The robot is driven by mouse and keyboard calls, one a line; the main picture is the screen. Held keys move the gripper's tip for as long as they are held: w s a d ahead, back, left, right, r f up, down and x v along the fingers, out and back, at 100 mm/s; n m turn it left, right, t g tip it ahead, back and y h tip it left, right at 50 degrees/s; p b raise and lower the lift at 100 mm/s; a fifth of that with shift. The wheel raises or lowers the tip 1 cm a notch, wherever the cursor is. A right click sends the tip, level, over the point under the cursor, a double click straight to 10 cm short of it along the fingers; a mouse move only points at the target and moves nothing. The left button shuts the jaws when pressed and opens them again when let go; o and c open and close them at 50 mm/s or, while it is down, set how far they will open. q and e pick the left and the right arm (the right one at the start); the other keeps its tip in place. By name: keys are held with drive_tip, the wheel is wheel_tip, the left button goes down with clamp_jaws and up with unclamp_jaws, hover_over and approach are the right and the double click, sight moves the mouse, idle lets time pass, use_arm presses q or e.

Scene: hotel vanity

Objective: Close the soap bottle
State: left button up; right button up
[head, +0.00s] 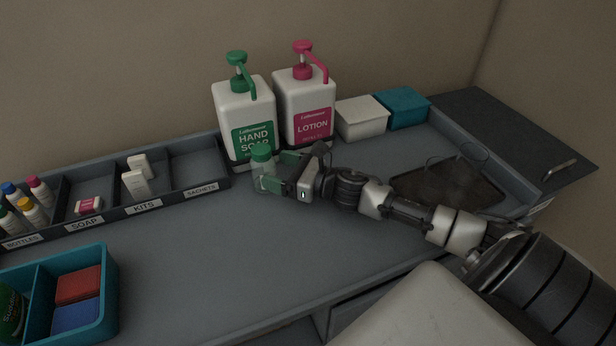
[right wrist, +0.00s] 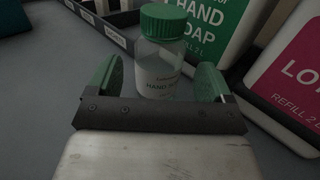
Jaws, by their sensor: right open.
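A small clear soap bottle (head: 264,177) with a green cap (head: 262,151) stands upright on the vanity, in front of the big hand soap dispenser. In the right wrist view the bottle (right wrist: 158,70) stands just beyond my fingertips, its green ribbed cap (right wrist: 164,20) sitting on its neck. I cannot tell whether the cap is tight. My right gripper (head: 279,172) is open, its green finger pads reaching toward the bottle. In the right wrist view the gripper (right wrist: 160,83) has one finger on each side of the bottle's lower part, with gaps. My left gripper is not in view.
The green hand soap dispenser (head: 243,111) and pink lotion dispenser (head: 304,107) stand close behind. A divided tray (head: 215,187) with small bottles, soap and kits lies left. A teal bin (head: 112,288) is at front left. The counter's middle (head: 220,250) is clear.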

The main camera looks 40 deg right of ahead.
drive_tip(key=b+v, duration=0.1)
drive_tip(key=v, duration=0.6)
drive_tip(key=shift+s+d+f+b, duration=0.1)
drive_tip(key=shift+s+f+b, duration=0.05)
drive_tip(key=shift+b, duration=0.2)
drive_tip(key=shift+s+d, duration=0.3)
drive_tip(key=shift+s, duration=0.15)
